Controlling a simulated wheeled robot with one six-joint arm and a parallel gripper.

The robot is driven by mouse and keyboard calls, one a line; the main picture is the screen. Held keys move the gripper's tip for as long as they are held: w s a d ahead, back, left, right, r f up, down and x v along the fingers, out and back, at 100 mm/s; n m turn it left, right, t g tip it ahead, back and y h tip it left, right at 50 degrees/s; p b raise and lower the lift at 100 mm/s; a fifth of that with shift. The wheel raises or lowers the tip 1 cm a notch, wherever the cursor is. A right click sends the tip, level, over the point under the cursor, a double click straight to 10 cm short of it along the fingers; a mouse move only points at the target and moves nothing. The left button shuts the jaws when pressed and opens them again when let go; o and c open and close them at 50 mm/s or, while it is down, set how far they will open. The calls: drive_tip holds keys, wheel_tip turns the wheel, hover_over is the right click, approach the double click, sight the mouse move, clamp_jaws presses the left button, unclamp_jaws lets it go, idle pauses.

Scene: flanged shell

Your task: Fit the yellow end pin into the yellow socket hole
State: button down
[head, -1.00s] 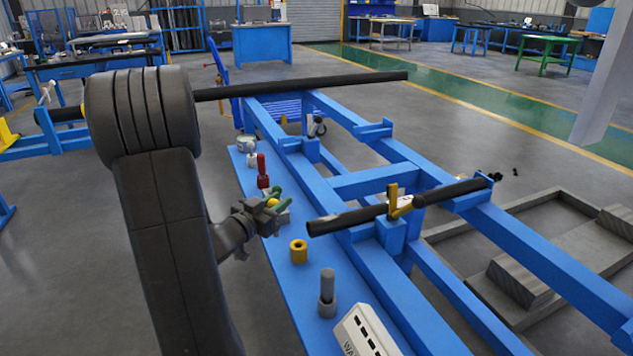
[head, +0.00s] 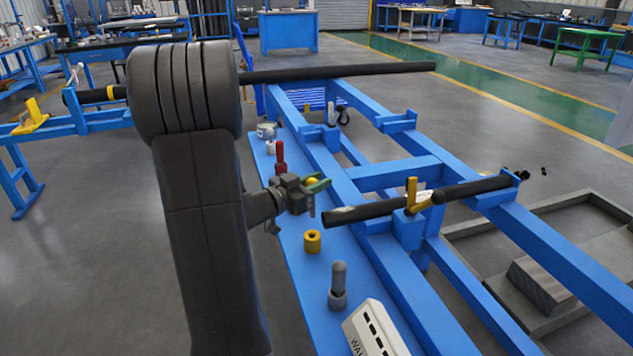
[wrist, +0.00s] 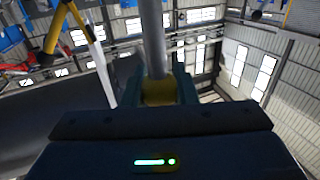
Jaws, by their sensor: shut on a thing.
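The yellow end pin (head: 312,181) is held in my gripper (head: 318,184), mostly hidden by the jaws in the head view. In the wrist view my gripper (wrist: 153,82) is shut on the pin's yellow part (wrist: 158,92), and a grey shaft (wrist: 152,40) extends away from it. The yellow socket (head: 312,241) is a short upright cylinder with a dark hole on top, standing on the blue bench. In the head view my gripper appears above the socket, clearly apart from it. The pin's exact tilt is hard to tell.
A red pin (head: 280,155) stands behind my gripper. A grey pin in a grey socket (head: 338,285) stands in front of the yellow socket, near a white box (head: 372,328). A black tube in a yellow clamp (head: 413,196) lies on the blue frame to the right.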

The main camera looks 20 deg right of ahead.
drive_tip(key=shift+f+b, duration=2.15)
drive_tip(key=shift+f, duration=0.35)
drive_tip(key=shift+p, duration=0.8)
drive_tip(key=shift+f+b, duration=1.35)
drive_tip(key=shift+f, duration=0.7)
drive_tip(key=shift+r, duration=0.2)
drive_tip(key=shift+r+p, duration=1.55)
drive_tip(key=shift+p, duration=0.2)
drive_tip(key=shift+p, duration=0.45)
